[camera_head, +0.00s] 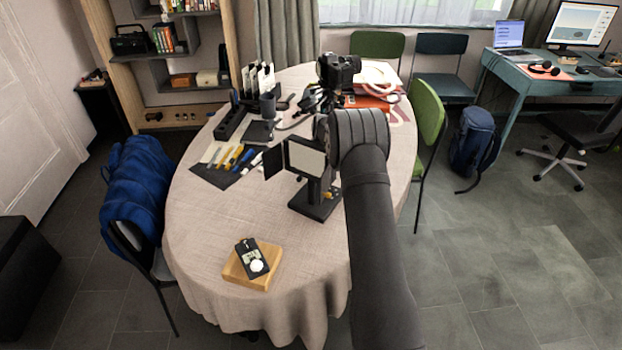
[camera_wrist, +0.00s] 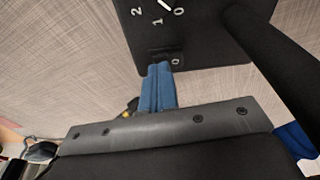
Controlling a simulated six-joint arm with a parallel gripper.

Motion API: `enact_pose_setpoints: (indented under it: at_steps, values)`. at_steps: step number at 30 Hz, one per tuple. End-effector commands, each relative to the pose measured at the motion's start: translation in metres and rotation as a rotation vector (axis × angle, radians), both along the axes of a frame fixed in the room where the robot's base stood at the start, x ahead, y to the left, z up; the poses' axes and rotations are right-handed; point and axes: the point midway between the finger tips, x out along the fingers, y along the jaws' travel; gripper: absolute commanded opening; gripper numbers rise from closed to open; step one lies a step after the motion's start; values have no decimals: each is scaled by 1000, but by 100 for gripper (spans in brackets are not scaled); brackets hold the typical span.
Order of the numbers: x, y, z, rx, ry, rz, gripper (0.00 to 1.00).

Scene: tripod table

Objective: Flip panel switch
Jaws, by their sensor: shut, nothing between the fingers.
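A panel lamp with a pale, black-framed panel (camera_head: 306,157) stands on a black base (camera_head: 312,206) near the middle of the table, left of my arm. In the wrist view the black base (camera_wrist: 205,35) carries a dial marked 0, 1 and 2 near the top edge. A small dark switch (camera_wrist: 161,56) sits by the base's near edge, with a 0 mark beside it. My gripper (camera_wrist: 160,68) has blue fingers held together and empty, their tips right at the switch. I cannot tell whether they touch it. The gripper's fingers are not clearly visible in the head view.
Pens on a dark mat (camera_head: 226,165) lie left. A wooden block (camera_head: 252,265) with a small black device is in front. The front-left cloth is clear.

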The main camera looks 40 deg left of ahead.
Motion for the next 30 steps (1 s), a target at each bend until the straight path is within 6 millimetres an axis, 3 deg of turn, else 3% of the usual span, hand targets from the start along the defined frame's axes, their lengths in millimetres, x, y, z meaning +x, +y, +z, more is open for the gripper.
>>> enact_pose_setpoints:
  at_steps: [7,30]
  values:
    - [-4,-3,-14,-12,11,1,0]
    - [-5,-3,-26,-14,12,2,0]
